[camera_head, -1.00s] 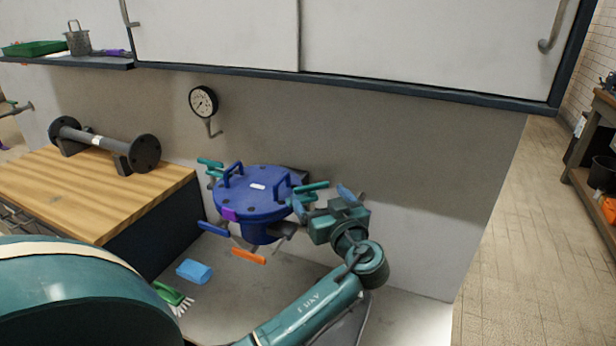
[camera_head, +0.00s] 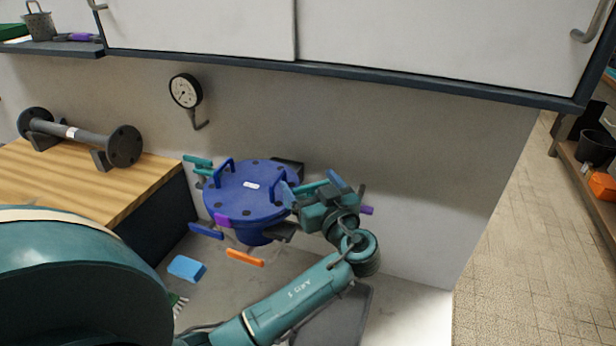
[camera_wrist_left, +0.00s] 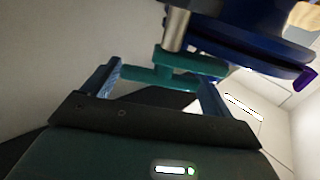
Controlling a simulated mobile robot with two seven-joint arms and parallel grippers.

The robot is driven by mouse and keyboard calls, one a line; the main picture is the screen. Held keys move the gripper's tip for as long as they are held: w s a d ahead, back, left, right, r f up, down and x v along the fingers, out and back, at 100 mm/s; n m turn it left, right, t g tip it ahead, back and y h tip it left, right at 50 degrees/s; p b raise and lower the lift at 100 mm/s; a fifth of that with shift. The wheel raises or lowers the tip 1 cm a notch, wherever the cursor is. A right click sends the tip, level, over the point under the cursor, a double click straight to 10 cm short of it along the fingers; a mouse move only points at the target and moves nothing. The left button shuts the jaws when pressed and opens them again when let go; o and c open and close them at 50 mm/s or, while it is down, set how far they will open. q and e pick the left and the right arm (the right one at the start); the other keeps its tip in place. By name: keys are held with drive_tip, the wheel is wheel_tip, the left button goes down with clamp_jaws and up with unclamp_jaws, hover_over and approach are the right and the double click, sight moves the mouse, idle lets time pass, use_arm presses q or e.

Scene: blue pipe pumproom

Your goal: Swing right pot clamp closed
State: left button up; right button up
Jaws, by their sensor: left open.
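The blue pot (camera_head: 246,190) has a round lid with two upright handles and a purple tab at its front rim. The right clamp (camera_head: 312,187) shows as a teal bar at the pot's right side; in the left wrist view its teal handle (camera_wrist_left: 190,63) joins a metal rod beside the blue rim. My left gripper (camera_head: 313,190) is at the pot's right side. In the left wrist view my left gripper (camera_wrist_left: 160,88) is open, with its blue fingers on either side of the teal handle; contact cannot be told. My right gripper is not in view.
Teal (camera_head: 197,161), blue (camera_head: 206,231) and orange (camera_head: 245,257) handles stick out around the pot. A gauge (camera_head: 186,91) is on the wall behind. A wooden bench (camera_head: 90,185) with a flanged pipe stands left. A blue sponge (camera_head: 187,268) lies in front.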

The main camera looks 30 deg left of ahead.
use_arm(q)
drive_tip(key=shift+a, duration=0.1)
drive_tip(key=shift+c, duration=0.3)
drive_tip(key=c, duration=0.6)
drive_tip(key=shift+c, duration=0.2)
